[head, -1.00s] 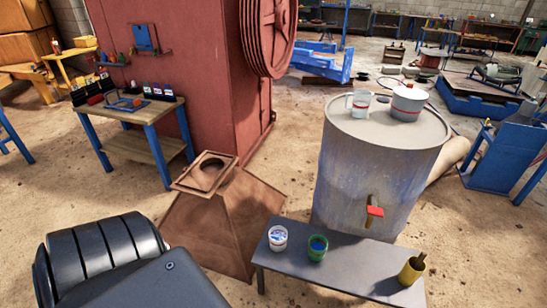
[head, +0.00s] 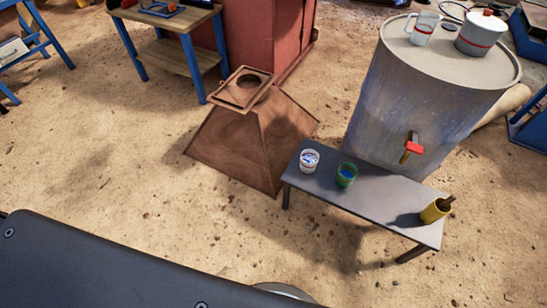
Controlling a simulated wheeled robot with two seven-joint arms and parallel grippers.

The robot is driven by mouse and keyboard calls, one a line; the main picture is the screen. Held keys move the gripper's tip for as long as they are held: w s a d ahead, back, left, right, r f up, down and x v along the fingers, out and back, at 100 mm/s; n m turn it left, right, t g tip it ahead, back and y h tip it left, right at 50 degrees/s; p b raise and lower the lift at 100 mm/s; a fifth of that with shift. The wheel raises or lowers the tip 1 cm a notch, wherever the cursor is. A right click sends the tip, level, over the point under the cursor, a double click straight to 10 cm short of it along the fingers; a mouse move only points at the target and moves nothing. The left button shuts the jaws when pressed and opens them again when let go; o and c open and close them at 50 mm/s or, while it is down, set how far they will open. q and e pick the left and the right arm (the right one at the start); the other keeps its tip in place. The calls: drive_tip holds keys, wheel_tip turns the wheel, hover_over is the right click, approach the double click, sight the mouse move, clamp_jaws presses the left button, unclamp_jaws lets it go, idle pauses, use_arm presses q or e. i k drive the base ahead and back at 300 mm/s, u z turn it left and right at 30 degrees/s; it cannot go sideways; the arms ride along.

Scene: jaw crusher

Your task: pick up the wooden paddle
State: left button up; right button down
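A yellow cup (head: 433,212) stands at the right end of a low grey bench (head: 385,195) in the head view. A short brown stick (head: 449,201) sticks up out of this cup; it may be the handle of the wooden paddle, and its lower part is hidden inside the cup. No other paddle shape shows clearly. Neither of my grippers is in view.
A white cup (head: 309,162) and a green cup (head: 346,175) stand on the bench's left part. A large grey drum (head: 420,95) with a red-handled tap (head: 413,148) stands behind. A rusty hopper (head: 235,145) is left of the bench. The sandy floor in front is clear.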

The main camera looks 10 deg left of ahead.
sight(448, 201)
drive_tip(key=z, duration=1.8)
drive_tip(key=k, duration=0.6)
drive_tip(key=z, duration=0.95)
drive_tip(key=k, duration=0.75)
drive_tip(key=z, duration=0.45)
drive_tip(key=i, duration=1.65)
drive_tip(key=u, duration=0.45)
drive_tip(key=i, duration=2.15)
drive_tip(key=u, duration=0.95)
drive_tip(key=i, duration=1.1)
drive_tip(key=u, duration=0.8)
